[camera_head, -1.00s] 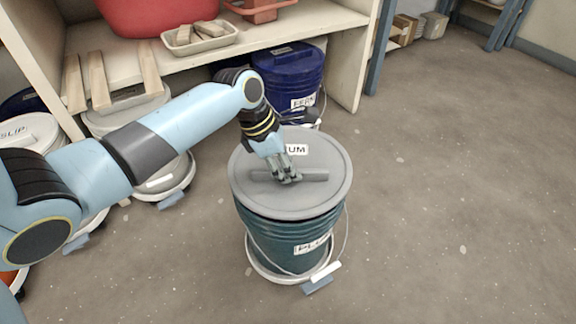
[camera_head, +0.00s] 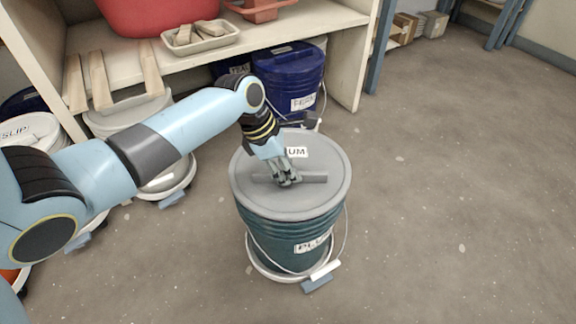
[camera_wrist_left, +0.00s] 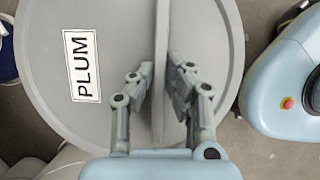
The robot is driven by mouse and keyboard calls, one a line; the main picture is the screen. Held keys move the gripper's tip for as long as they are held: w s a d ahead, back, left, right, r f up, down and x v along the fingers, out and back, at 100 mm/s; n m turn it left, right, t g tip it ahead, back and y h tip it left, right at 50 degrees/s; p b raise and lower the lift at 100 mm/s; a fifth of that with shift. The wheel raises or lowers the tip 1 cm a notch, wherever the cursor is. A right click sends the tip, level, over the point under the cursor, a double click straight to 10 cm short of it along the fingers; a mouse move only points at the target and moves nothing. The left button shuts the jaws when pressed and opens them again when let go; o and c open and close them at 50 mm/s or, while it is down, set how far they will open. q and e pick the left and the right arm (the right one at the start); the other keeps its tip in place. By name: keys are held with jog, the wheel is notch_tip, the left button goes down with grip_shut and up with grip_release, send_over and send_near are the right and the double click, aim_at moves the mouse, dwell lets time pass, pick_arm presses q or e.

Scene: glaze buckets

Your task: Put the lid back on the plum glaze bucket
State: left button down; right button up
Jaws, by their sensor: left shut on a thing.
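The plum bucket (camera_head: 290,236) is dark teal and stands on a white dolly on the floor, with part of its PLUM label showing. The grey lid (camera_head: 325,160) lies level over the bucket's mouth. Whether its rim is pressed fully down I cannot tell. My left gripper (camera_head: 287,181) is shut on the lid's raised bar handle. In the left wrist view, the lid (camera_wrist_left: 50,40) carries a PLUM label, and the fingers of my left gripper (camera_wrist_left: 160,75) sit on both sides of the bar. My right gripper is not in view.
Dark blue buckets (camera_head: 290,75) stand behind, under a wooden shelf (camera_head: 345,20). Other pale-lidded buckets (camera_head: 30,133) stand at the left. A tray (camera_head: 200,40) rests on the shelf. The floor to the right is clear.

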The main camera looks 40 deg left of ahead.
pick_arm(q)
jog(key=shift+f+p, duration=0.3)
jog(key=shift+p, duration=0.05)
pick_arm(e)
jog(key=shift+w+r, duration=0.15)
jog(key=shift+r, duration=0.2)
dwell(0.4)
pick_arm(q)
jog(key=shift+f+p, duration=0.15)
jog(key=shift+p, duration=0.3)
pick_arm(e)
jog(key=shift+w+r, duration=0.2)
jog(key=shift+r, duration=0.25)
pick_arm(q)
jog(key=c, duration=0.8)
grip_release()
jog(key=shift+o, duration=0.2)
jog(key=shift+r+p, duration=3.55)
jog(key=shift+p, duration=0.7)
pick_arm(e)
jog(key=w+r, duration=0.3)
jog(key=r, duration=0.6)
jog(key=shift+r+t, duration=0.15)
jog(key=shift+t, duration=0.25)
pick_arm(q)
jog(key=shift+f, duration=0.1)
